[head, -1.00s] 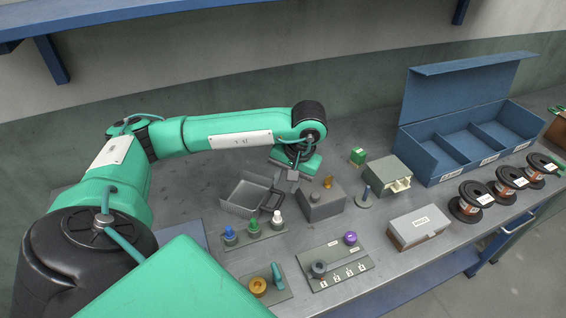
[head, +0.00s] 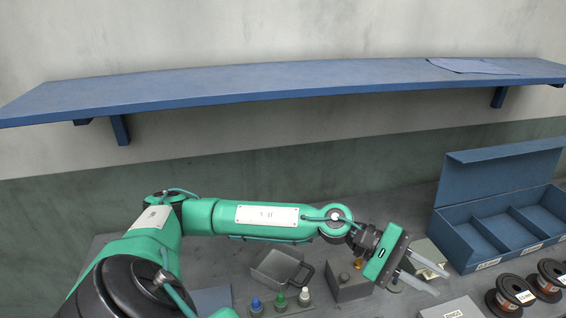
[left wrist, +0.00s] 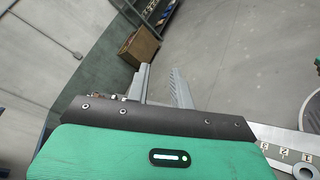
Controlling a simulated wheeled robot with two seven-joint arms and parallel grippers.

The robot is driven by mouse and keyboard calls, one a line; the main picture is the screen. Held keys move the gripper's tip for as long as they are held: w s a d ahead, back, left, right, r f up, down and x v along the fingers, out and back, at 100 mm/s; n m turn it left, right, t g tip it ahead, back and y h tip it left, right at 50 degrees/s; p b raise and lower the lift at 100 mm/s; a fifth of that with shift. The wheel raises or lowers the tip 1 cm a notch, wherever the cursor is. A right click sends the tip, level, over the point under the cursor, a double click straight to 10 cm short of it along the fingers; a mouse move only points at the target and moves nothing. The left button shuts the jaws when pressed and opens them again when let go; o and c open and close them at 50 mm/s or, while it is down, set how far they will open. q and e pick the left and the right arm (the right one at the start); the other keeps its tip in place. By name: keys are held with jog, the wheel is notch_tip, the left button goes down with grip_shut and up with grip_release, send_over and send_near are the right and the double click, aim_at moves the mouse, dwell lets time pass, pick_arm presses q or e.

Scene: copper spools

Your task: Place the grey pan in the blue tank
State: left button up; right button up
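The grey pan (head: 277,268), a square open pan with a dark handle on its right, sits on the bench in the head view. My left gripper (head: 432,274) is to the right of the pan, raised and pointing right. Its two fingers are apart with nothing between them; the left wrist view also shows them apart (left wrist: 162,88). A flat-looking blue shape (head: 213,299) lies left of the pan, partly hidden by my arm; I cannot tell whether it is the tank. An open blue box with compartments (head: 462,247) stands at the right. My right gripper is out of view.
A grey block (head: 350,287) stands right of the pan, and blue, green and white-topped pegs (head: 281,301) stand in front. Copper spools (head: 511,292) are at the lower right. A blue shelf (head: 290,82) spans the wall above.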

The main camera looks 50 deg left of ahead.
pick_arm(q)
jog(key=w+a+r+n+t+y+p, duration=0.25)
jog(key=w+a+r+n+t, duration=0.35)
jog(key=n+t, duration=0.5)
jog(key=n+g+y+p, duration=0.5)
jog(key=n+g+y, duration=0.6)
jog(key=n+y, duration=0.65)
send_near(307, 279)
notch_tip(307, 279, up, 3)
jog(key=shift+s+r+n+h, duration=0.15)
jog(key=shift+n+h, duration=0.1)
jog(key=shift+h, duration=0.15)
jog(key=shift+s+f, duration=0.2)
jog(key=shift+f, duration=0.05)
jog(key=p+x, duration=0.2)
jog(key=x, duration=0.6)
jog(key=shift+w+f, duration=0.1)
jog(key=shift+a+f+p, duration=0.15)
jog(key=shift+f+p, duration=0.25)
jog(key=shift+f, duration=0.1)
jog(key=p+x, duration=0.1)
jog(key=x, duration=0.2)
jog(key=shift+f, duration=0.15)
jog(key=shift+w+a+f, duration=0.15)
jog(key=shift+f, duration=0.35)
grip_shut()
